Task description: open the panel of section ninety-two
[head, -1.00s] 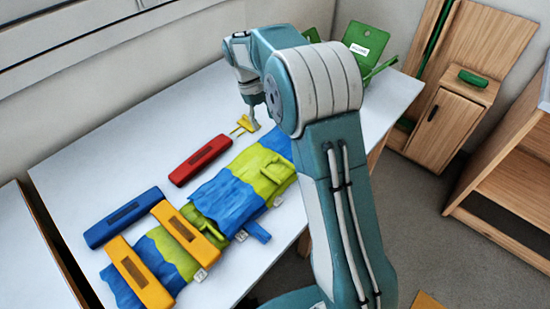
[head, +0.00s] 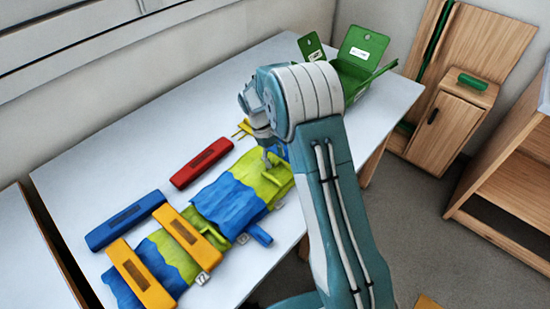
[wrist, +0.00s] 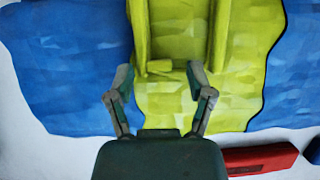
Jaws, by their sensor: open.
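A long soft blue and yellow-green piece (head: 232,203) in sections lies across the table. White tags (head: 203,278) sit along its near edge; their numbers are too small to read, so I cannot tell which section is ninety-two. My gripper (head: 270,160) is over the far yellow-green section (head: 256,178). In the wrist view, my gripper (wrist: 160,75) is open, its fingers apart on either side of a small yellow-green tab (wrist: 158,66). Raised yellow-green strips (wrist: 221,35) run up from there. The tab lies between the fingertips; contact cannot be told.
A red bar (head: 201,162) and a blue bar (head: 125,219) lie behind the piece. Two yellow-orange bars (head: 190,236) (head: 140,275) lie across its near part. A small yellow piece (head: 243,127) and an open green box (head: 357,62) are farther back. The white table's left back is clear.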

